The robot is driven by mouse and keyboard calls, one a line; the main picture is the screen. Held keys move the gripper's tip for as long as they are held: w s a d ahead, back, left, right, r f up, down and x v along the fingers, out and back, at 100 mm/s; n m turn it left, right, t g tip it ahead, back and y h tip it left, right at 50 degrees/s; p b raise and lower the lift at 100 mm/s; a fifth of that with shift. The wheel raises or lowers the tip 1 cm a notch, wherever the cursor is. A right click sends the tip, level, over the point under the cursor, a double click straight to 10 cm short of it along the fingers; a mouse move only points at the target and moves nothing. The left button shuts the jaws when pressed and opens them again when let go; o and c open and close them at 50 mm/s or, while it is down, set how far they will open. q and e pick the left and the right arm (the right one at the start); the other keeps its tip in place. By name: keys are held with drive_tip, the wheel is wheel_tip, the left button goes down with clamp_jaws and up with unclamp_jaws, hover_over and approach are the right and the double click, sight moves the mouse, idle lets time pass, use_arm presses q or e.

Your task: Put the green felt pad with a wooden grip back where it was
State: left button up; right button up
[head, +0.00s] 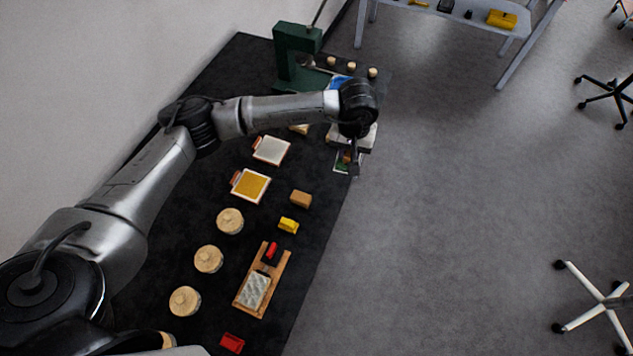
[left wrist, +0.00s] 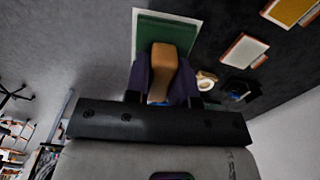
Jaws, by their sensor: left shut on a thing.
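My left gripper (head: 350,166) is at the right edge of the black bench top, pointing down. In the left wrist view, its dark fingers (left wrist: 163,85) are shut on the wooden grip (left wrist: 165,65) of the green felt pad. The green pad (left wrist: 168,30) is below the fingers, over a pale, white-edged patch (left wrist: 136,20). I cannot tell whether the pad touches it. In the head view the pad (head: 341,167) is small and mostly hidden behind the gripper. My right gripper is not in view.
Two framed trays, one white (head: 271,151) and one yellow (head: 251,187), lie to the left. A brown block (head: 301,199), a yellow block (head: 288,225) and a wooden board (head: 240,300) lie nearer. A green press (head: 293,42) stands at the back. Open floor lies right.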

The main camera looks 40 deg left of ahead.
use_arm(q)
drive_tip(key=w+a+f+n+b, duration=0.2)
drive_tip(key=w+f+n+b, duration=0.1)
drive_tip(key=w+f+b, duration=0.65)
drive_tip(key=b, duration=0.1)
hover_over(316, 171)
wheel_tip(316, 171, down, 5)
drive_tip(key=shift+f, duration=0.15)
drive_tip(key=shift+f+b, duration=0.3)
drive_tip(key=shift+f, duration=1.75)
drive_tip(key=shift+w, duration=0.1)
drive_tip(key=shift+f, duration=0.15)
drive_tip(key=o, duration=0.8)
drive_tip(key=shift+o, duration=0.2)
